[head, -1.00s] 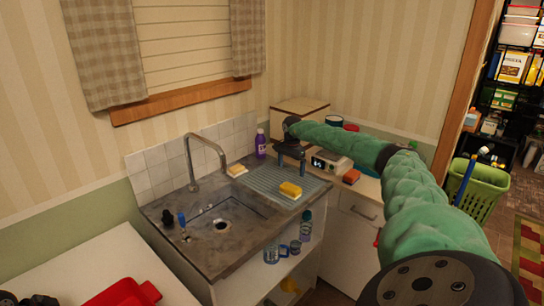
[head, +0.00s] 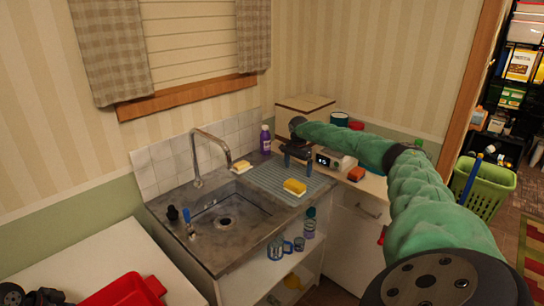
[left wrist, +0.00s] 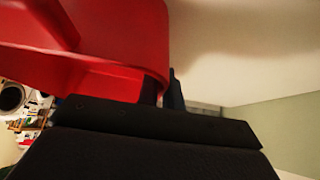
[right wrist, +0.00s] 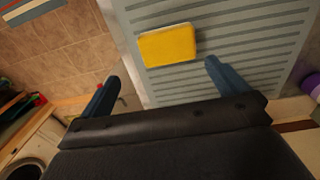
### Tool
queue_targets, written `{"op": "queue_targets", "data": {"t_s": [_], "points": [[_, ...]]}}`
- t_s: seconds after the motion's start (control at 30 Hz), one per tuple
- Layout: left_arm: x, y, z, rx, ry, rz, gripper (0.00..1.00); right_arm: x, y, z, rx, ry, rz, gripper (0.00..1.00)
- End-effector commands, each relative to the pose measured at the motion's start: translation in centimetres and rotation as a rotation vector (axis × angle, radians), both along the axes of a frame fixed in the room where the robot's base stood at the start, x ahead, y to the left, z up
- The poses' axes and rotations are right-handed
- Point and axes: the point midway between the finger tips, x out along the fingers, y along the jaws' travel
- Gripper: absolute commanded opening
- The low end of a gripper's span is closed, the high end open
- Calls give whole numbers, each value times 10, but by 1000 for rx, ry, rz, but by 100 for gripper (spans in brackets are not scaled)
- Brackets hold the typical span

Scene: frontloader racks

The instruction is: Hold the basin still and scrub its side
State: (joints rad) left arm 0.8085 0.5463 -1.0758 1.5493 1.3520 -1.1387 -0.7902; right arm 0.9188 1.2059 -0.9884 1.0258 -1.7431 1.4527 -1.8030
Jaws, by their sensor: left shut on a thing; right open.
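The red basin (head: 122,291) sits on the white counter at the lower left of the head view, partly cut off. It fills the upper left of the left wrist view (left wrist: 100,35). My left gripper (left wrist: 163,88) is shut on the basin's wall. My right gripper (head: 297,166) is open and empty above the ribbed drainboard. A yellow sponge (head: 294,187) lies on the drainboard, close to my right gripper. In the right wrist view the sponge (right wrist: 168,45) shows beyond and between the open fingertips (right wrist: 162,74), apart from them.
The metal sink (head: 225,222) with its tap (head: 198,160) lies between basin and drainboard. Another sponge (head: 242,167) and a purple bottle (head: 265,139) stand behind. A scale (head: 330,160) and a red-orange block (head: 355,174) are right of the drainboard. The white counter (head: 75,257) has free room.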

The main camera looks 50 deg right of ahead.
Motion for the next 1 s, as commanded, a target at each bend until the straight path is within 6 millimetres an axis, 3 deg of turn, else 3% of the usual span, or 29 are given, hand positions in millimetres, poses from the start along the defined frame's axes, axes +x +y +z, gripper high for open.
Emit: {"op": "queue_targets", "data": {"t_s": [0.23, 0.37, 0.53, 0.77, 1.0], "points": [[-1, 1, -4, 4, 2, 0, 0, -12, 22, -22, -64, 40, 84, 100], [-1, 1, -4, 4, 2, 0, 0, -8, 35, -18, -163, 43, 125, 100], [-1, 1, -4, 4, 2, 0, 0, 5, 49, 2, -306, 9, 121, 100], [-1, 1, -4, 4, 2, 0, 0, 10, 46, 10, -399, -23, 26, 100], [-1, 1, -4, 3, 1, 0, 0, 10, 42, -1, -396, -25, 4, 100]]}}
